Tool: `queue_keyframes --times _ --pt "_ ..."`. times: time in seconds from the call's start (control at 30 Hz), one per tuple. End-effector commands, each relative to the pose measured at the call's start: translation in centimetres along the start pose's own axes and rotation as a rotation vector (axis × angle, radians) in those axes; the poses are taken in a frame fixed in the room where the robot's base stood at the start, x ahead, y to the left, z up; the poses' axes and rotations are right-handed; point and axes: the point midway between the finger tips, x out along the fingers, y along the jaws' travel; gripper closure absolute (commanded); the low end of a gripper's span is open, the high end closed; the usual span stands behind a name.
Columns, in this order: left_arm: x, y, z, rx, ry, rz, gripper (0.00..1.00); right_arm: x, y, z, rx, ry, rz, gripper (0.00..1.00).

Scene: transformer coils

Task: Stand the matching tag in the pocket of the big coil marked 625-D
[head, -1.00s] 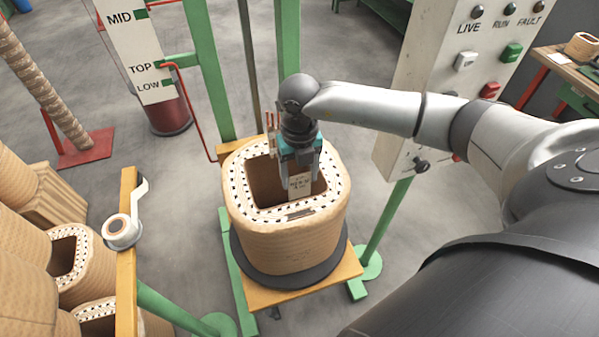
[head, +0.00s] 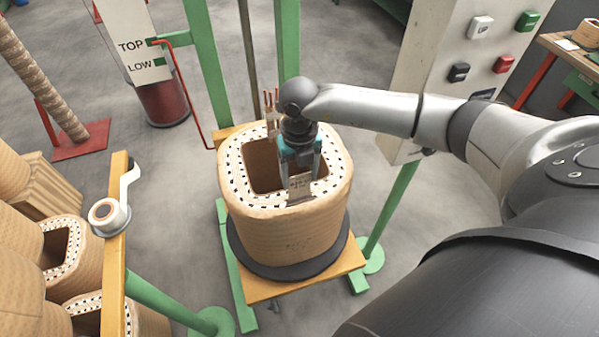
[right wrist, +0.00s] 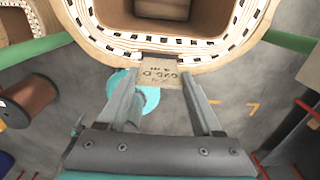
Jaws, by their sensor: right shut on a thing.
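The big coil (head: 290,235) stands on a dark round base on a yellow stand, with a square opening and a pale slotted top rim. Faint print on its near side is too small to read. My right gripper (head: 299,178) is above the near part of the rim, shut on a small tan tag (head: 299,186). In the right wrist view the tag (right wrist: 160,77) shows inverted print that looks like 625-D. Its far end meets a dark slot, the pocket (right wrist: 160,57), at the rim; I cannot tell how deep it sits. My left gripper is out of view.
More coils (head: 65,245) stand at the lower left, beside a yellow beam (head: 118,230) carrying a tape roll (head: 107,214). Green posts (head: 208,60) rise behind the big coil. A control panel (head: 440,65) with buttons stands to the right.

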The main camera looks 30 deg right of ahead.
Motion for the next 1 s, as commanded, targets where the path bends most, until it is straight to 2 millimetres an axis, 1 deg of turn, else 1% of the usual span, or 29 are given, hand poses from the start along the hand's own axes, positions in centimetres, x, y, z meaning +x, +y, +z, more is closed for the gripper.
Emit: queue_keyframes --times 0.03,0.5,0.67,0.97,1.0 --pt "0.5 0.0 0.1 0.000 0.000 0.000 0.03 0.7 0.0 0.0 0.000 0.000 0.000 0.84" --pt "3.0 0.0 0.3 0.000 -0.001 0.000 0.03 3.8 0.0 0.0 0.000 0.001 0.000 0.84" --pt "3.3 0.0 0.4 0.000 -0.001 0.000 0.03 4.3 0.0 0.0 0.000 0.001 0.000 0.84" --pt "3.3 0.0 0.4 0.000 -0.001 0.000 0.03 4.3 0.0 0.0 0.000 0.001 0.000 0.84" --pt "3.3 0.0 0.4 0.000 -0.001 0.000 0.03 4.3 0.0 0.0 0.000 0.001 0.000 0.29"
